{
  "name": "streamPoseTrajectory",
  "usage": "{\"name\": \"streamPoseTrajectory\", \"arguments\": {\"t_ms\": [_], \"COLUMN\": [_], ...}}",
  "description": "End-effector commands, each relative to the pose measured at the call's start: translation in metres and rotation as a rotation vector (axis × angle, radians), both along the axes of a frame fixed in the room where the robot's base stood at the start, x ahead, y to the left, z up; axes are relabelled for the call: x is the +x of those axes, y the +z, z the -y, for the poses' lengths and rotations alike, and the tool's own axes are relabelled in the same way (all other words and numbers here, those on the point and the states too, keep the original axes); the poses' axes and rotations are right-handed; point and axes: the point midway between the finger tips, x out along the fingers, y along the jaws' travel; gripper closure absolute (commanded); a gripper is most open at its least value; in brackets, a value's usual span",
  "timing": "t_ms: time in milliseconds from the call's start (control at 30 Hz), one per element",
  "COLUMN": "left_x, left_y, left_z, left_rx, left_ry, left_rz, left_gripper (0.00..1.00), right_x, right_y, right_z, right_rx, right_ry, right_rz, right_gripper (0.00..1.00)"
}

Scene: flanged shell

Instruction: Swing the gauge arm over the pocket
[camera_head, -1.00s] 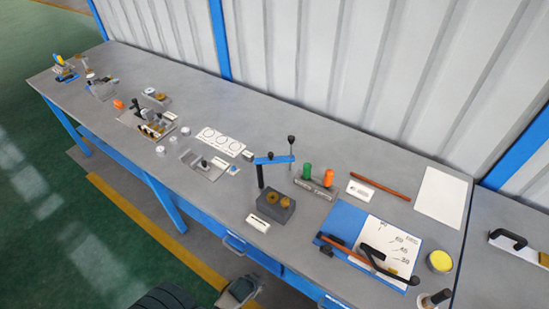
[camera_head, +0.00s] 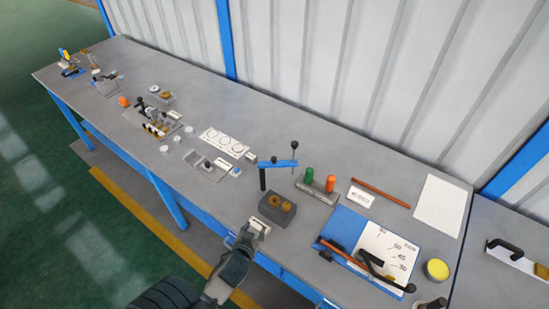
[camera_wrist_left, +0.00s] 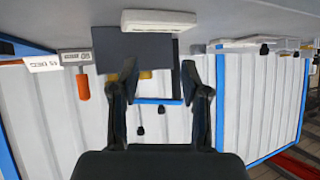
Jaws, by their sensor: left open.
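The blue gauge arm (camera_head: 278,163) sits on a black post (camera_head: 262,179) behind the grey block. It points right, and an upright rod with a black knob (camera_head: 295,146) stands at its right end. The dark grey block (camera_head: 277,209) has two brass round features on top; I cannot tell which is the pocket. The arm lies behind the block, not over its top. My left gripper (camera_head: 253,226) is at the block's front left, by a white label plate, apart from the arm. In the left wrist view its fingers (camera_wrist_left: 157,74) are open and empty, with the block (camera_wrist_left: 133,48) beyond.
A fixture with green and orange cylinders (camera_head: 319,181) stands right of the gauge arm. A blue board with a printed sheet (camera_head: 385,247) and a yellow-topped can (camera_head: 437,269) lie farther right. Circle-marked card (camera_head: 224,142) and small fixtures are left. Table behind the arm is clear.

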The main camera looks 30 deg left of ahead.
Motion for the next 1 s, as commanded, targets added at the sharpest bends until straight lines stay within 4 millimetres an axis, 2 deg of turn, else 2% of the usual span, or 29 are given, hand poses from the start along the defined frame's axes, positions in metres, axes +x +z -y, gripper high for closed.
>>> {"name": "streamPoseTrajectory", "arguments": {"t_ms": [33,133,200,300,400,500,667,767,1000], "left_x": [0.008,0.024,0.036,0.048,0.054,0.058,0.069,0.085,0.141], "left_y": [0.010,0.035,0.056,0.083,0.101,0.112,0.117,0.119,0.119], "left_z": [-0.005,-0.013,-0.018,-0.021,-0.020,-0.019,-0.021,-0.025,-0.037], "left_rx": [0.007,0.019,0.025,0.030,0.034,0.033,0.032,0.034,0.035], "left_ry": [0.007,0.015,0.011,-0.011,-0.036,-0.054,-0.066,-0.065,-0.064], "left_rz": [0.053,0.190,0.296,0.425,0.512,0.561,0.584,0.584,0.583], "left_gripper": [0.54,0.54,0.54,0.54,0.54,0.54,0.54,0.54,0.54], "right_x": [-0.013,-0.044,-0.073,-0.112,-0.142,-0.159,-0.167,-0.167,-0.166], "right_y": [-0.020,-0.061,-0.088,-0.116,-0.131,-0.138,-0.138,-0.135,-0.126], "right_z": [0.002,0.007,0.012,0.019,0.025,0.029,0.030,0.030,0.030], "right_rx": [-0.003,-0.004,-0.007,-0.010,-0.012,-0.013,-0.014,-0.015,-0.014], "right_ry": [0.002,0.007,0.012,0.017,0.021,0.024,0.025,0.024,0.024], "right_rz": [-0.018,-0.040,-0.058,-0.078,-0.092,-0.098,-0.100,-0.099,-0.098], "right_gripper": [0.60,0.60,0.60,0.60,0.60,0.60,0.60,0.60,0.60]}}
